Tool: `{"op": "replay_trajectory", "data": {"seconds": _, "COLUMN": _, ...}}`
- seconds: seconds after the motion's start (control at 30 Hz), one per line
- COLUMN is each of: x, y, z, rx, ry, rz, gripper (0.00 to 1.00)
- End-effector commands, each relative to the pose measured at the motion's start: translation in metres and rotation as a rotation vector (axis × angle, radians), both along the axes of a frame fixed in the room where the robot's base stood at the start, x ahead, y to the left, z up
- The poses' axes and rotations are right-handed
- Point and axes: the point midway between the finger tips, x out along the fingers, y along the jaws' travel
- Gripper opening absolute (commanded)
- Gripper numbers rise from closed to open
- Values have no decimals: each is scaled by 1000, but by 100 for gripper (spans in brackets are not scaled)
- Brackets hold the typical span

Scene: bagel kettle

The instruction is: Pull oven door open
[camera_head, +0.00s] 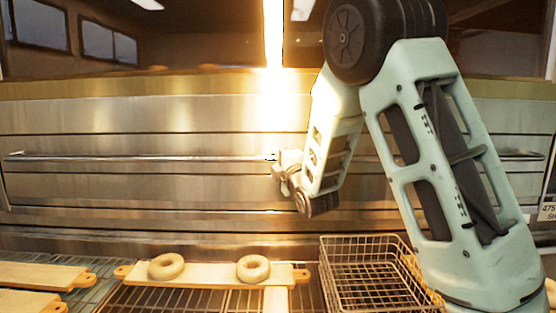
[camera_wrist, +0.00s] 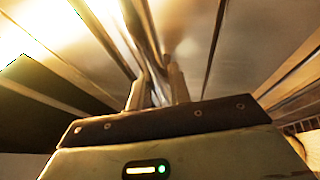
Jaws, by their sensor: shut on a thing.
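The oven door (camera_head: 120,185) is a wide steel panel across the head view. A long horizontal bar handle (camera_head: 140,157) runs along it. The door looks shut and upright. My gripper (camera_head: 276,168) is at the middle of the handle. In the wrist view my gripper (camera_wrist: 157,88) has its two fingers close together on either side of the handle bar (camera_wrist: 150,65). The fingers are shut on the bar. In the head view the exact contact is partly hidden by my wrist and by glare.
A wooden board (camera_head: 210,275) with two bagels (camera_head: 166,266) lies on a wire rack below the door. More boards (camera_head: 40,275) lie at the left. A wire basket (camera_head: 368,275) stands at the lower right, beneath my arm.

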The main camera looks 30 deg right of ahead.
Motion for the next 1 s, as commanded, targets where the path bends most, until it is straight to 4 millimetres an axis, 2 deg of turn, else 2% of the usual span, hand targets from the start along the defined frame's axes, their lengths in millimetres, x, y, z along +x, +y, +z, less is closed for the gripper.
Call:
{"op": "replay_trajectory", "data": {"seconds": 0.23, "x": 0, "y": 0, "z": 3, "rx": 0, "ry": 0, "rz": 0, "gripper": 0}}
{"op": "replay_trajectory", "data": {"seconds": 0.37, "x": 0, "y": 0, "z": 19, "rx": -1, "ry": -4, "rz": 0, "gripper": 0}}
{"op": "replay_trajectory", "data": {"seconds": 0.57, "x": 0, "y": 0, "z": 71, "rx": 0, "ry": -16, "rz": 1, "gripper": 0}}
{"op": "replay_trajectory", "data": {"seconds": 1.0, "x": -1, "y": -1, "z": 226, "rx": 0, "ry": -16, "rz": 0, "gripper": 0}}
